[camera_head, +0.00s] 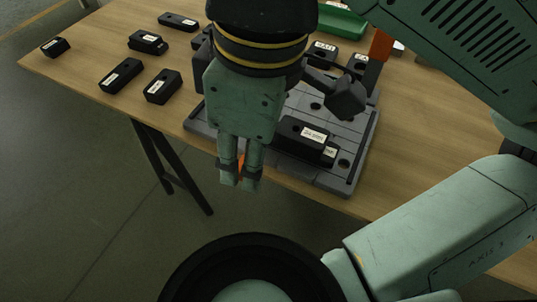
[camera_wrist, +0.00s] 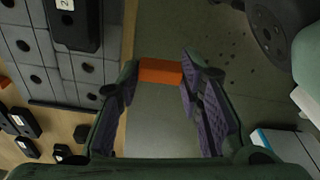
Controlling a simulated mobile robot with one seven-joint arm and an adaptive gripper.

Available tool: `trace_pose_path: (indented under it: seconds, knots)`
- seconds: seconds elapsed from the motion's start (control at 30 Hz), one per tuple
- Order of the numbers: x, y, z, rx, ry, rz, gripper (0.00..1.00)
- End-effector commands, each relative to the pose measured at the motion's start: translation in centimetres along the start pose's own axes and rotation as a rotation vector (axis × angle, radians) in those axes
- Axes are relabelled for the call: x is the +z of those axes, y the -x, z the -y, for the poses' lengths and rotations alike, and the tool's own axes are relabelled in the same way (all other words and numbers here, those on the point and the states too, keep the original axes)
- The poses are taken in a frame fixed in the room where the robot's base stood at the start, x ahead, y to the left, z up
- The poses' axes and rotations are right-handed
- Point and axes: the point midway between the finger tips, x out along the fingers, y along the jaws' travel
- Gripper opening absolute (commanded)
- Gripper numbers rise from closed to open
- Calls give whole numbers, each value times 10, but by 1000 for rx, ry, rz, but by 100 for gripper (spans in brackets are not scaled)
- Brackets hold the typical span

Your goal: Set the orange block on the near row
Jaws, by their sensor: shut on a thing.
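The orange block (camera_wrist: 160,71) is between my fingertips in the wrist view, with floor behind it. In the head view only a sliver of the orange block (camera_head: 241,167) shows between the fingers. My gripper (camera_head: 240,176) is shut on it and points down, appearing just off the table's near edge, apart from the grey plate (camera_head: 361,150). The plate has rows of round holes, and its near row lies along the table's front edge. Black labelled blocks (camera_head: 301,132) sit on its near part; one also shows in the wrist view (camera_wrist: 75,20). My arm hides much of the plate.
Several black labelled blocks (camera_head: 121,76) lie on the wooden table (camera_head: 85,70) to the left. An upright orange-red piece (camera_head: 380,46) stands by the plate's far right. A green bin (camera_head: 343,22) is at the back. Open floor lies before the table.

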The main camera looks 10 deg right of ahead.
Motion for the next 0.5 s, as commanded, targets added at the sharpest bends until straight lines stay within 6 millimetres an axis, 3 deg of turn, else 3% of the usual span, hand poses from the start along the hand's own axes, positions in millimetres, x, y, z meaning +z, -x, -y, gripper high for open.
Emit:
trace_pose_path:
  seconds: [0.1, 0.23, 0.37, 0.5]
  knots:
    - [22, -2, 5, 8, -35, -4, 0]
    - [30, 2, 6, 10, -47, -2, 0]
    - [17, 0, -9, 9, -44, 0, 0]
    - [-7, -6, -38, 7, -44, -1, 0]
